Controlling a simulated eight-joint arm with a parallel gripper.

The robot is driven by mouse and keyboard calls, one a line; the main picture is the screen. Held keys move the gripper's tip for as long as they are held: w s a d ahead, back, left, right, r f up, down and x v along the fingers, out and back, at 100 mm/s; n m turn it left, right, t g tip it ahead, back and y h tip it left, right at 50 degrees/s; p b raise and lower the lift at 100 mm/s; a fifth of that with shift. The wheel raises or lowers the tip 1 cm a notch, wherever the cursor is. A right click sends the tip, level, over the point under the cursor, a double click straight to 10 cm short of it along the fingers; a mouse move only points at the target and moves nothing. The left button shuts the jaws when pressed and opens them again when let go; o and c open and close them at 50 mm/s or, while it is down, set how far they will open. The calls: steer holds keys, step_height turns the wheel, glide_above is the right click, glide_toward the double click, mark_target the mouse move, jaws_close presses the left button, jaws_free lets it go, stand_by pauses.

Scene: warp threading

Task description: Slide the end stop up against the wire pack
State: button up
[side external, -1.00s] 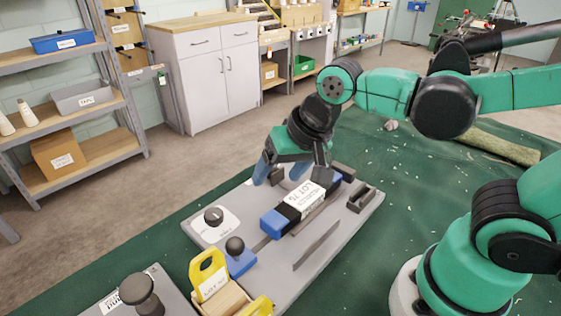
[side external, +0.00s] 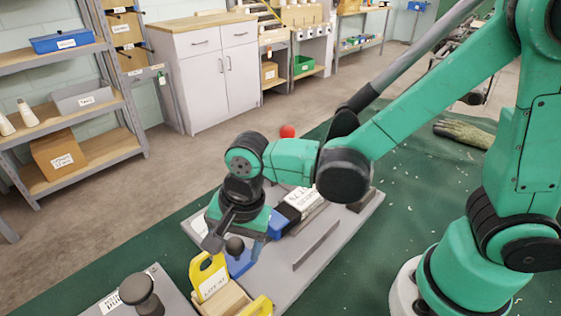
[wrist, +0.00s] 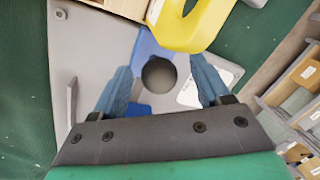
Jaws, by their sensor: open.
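The end stop is a blue block (side external: 240,265) with a round black knob (side external: 235,245), on the grey base plate (side external: 335,235). The wire pack (side external: 298,203), a dark bar with a white label and blue ends, lies behind it to the right, partly hidden by my arm. My gripper (wrist: 160,78) is open right at the end stop. In the wrist view the black knob (wrist: 158,74) shows between the two blue fingers, with bare space on both sides. Whether the fingertips are down at knob height is unclear.
A yellow-handled box (side external: 213,282) stands close in front of the end stop. A grey plate with a dark knob (side external: 137,290) lies at lower left. A thin upright strip (side external: 316,245) runs along the base plate. A red ball (side external: 287,131) is near the green mat's far edge.

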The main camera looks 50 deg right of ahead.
steer(key=shift+f, duration=0.2)
jaws_close()
stand_by(1.4)
